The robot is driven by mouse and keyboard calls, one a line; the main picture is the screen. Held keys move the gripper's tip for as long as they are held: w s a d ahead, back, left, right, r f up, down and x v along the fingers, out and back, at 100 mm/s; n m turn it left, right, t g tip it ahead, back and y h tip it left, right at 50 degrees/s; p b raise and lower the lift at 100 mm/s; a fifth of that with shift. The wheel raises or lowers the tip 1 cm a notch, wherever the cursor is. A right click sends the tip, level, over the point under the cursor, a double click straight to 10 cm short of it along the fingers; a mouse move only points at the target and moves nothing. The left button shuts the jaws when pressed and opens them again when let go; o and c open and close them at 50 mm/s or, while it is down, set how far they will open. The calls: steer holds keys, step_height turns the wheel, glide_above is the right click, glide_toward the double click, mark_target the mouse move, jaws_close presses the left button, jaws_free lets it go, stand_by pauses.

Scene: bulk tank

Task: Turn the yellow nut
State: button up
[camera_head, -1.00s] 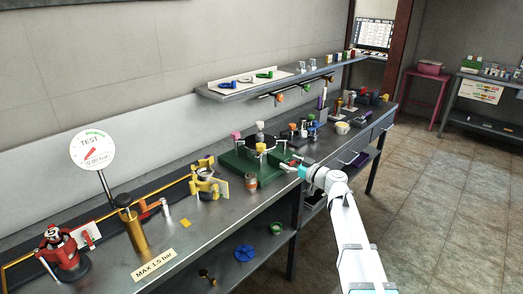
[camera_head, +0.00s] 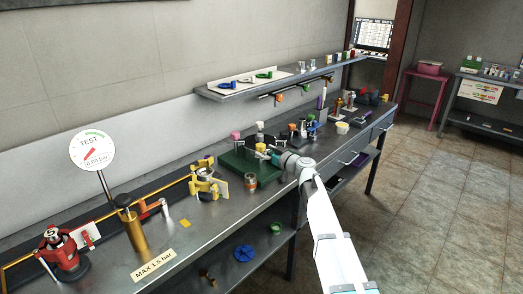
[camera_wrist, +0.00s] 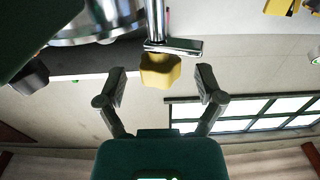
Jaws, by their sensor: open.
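The yellow nut (camera_wrist: 160,71) is in the upper middle of the wrist view, under a metal rod with a small flat bar. It also shows as a small yellow spot in the head view (camera_head: 261,147), on the black-topped device with the green base. My gripper (camera_wrist: 161,84) is open, one finger on each side of the nut with a clear gap to both. In the head view my gripper (camera_head: 277,158) reaches in at the device's right side. I cannot tell how deep the nut sits between the fingers.
The green base (camera_head: 237,165) stands on the grey bench with a brown jar (camera_head: 250,181) in front. A yellow clamp-like fixture (camera_head: 206,182) and a gauge (camera_head: 92,150) are to the left. Small tools and a white bowl (camera_head: 342,128) lie to the right. A shelf (camera_head: 270,84) runs above.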

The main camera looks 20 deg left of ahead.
steer(key=shift+x, duration=1.1)
steer(key=c, duration=1.2)
steer(key=shift+o, duration=0.2)
steer(key=shift+w+g, duration=0.1)
steer(key=shift+g, duration=0.2)
steer(key=shift+w+n+g+y, duration=0.1)
steer(key=shift+n+g+y, duration=0.5)
steer(key=shift+n+g, duration=1.6)
steer(key=shift+g, duration=0.9)
steer(key=shift+s, duration=0.2)
